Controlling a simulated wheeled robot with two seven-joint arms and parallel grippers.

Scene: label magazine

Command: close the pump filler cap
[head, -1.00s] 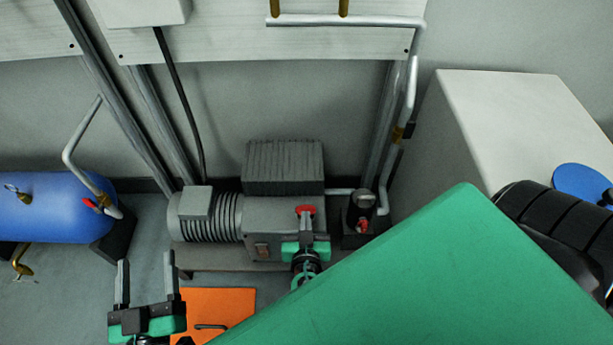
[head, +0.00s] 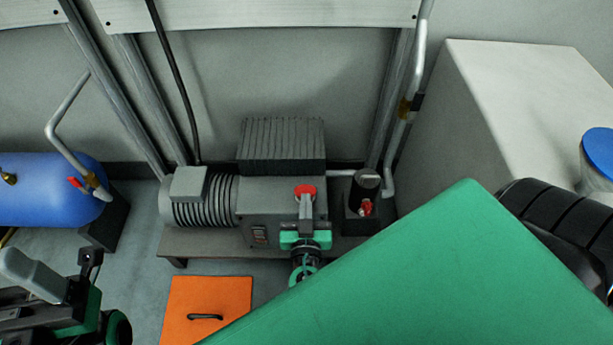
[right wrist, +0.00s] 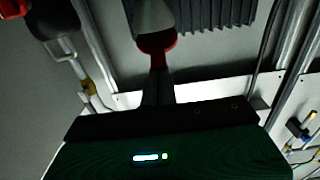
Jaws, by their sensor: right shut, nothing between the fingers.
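The pump (head: 285,228) is a grey motor and box unit on a low stand. Its red filler cap (head: 304,190) is at the top of the box. In the right wrist view the red cap (right wrist: 160,42) lies at the fingertips, beside a grey tapered part. My right gripper (head: 305,203) is shut and empty, with its fingertips at the cap; they cover part of it. I cannot tell whether they touch it or how far the cap is closed. My left gripper (head: 62,280) is at the lower left, away from the pump; its finger opening is unclear.
A black cylinder with a red valve (head: 366,207) stands right of the pump. A blue tank (head: 45,190) is at left, an orange panel (head: 235,292) lies in front, and a pale cabinet (head: 480,120) stands at right. My green arm link hides the lower right.

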